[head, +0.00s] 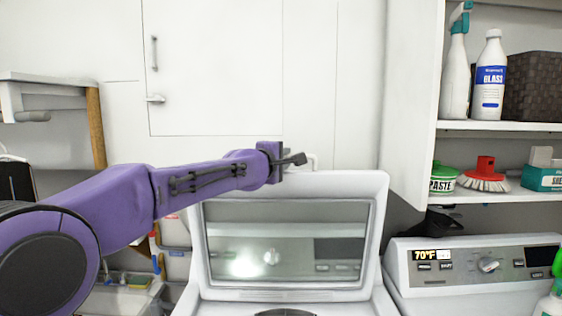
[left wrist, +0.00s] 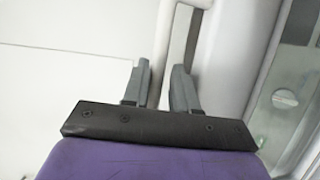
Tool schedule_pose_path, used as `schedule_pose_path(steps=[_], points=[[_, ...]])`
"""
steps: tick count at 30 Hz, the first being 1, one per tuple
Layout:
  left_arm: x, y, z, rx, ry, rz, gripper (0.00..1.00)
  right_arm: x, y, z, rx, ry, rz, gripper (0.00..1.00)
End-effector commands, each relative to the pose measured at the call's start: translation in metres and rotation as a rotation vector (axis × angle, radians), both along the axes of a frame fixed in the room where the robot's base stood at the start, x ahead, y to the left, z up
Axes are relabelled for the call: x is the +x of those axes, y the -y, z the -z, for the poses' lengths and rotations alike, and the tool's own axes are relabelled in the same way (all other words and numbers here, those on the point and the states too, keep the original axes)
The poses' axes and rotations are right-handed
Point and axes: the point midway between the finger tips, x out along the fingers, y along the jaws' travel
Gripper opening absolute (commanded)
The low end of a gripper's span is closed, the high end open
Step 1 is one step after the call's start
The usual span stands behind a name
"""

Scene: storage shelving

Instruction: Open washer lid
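The washer lid (head: 379,215) stands raised in the head view, a white frame around a glass window. Through the window a knob and panel show. Below it, the top of a dark round part shows inside the washer (head: 215,307). My left gripper (head: 298,160) is at the lid's top edge, by a small white handle (head: 314,160). In the left wrist view, my left gripper's (left wrist: 160,85) two grey fingers are apart, with the white handle bar (left wrist: 163,45) between them. They do not look clamped on it. My right gripper is not in view.
A second appliance (head: 420,285) with a control panel stands at right. Shelves (head: 480,126) above it hold bottles, a brush and boxes. A white cabinet (head: 215,70) is behind my left arm. A sink area (head: 125,290) lies at lower left.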

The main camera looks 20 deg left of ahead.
Motion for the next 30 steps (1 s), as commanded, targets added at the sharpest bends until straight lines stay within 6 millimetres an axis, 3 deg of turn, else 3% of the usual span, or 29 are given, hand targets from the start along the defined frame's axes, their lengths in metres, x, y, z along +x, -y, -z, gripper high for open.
schedule_pose_path(steps=[6, 11, 12, 21, 25, 30], points=[[-0.042, -0.005, 0.003, -0.001, 0.003, -0.001, 0.26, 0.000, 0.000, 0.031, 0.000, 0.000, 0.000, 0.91], [-0.076, -0.010, -0.002, -0.001, 0.002, 0.000, 0.26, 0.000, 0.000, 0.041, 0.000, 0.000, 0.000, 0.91], [-0.074, -0.011, -0.013, -0.004, -0.003, 0.000, 0.26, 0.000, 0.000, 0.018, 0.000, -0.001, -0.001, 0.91], [-0.083, -0.014, -0.016, -0.006, -0.003, 0.002, 0.26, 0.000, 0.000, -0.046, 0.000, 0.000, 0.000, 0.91], [-0.090, -0.013, -0.014, -0.004, -0.002, 0.002, 0.26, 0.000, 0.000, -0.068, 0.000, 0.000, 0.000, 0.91], [-0.097, -0.012, -0.009, -0.002, 0.000, 0.001, 0.26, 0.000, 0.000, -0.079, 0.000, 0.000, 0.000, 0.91]])
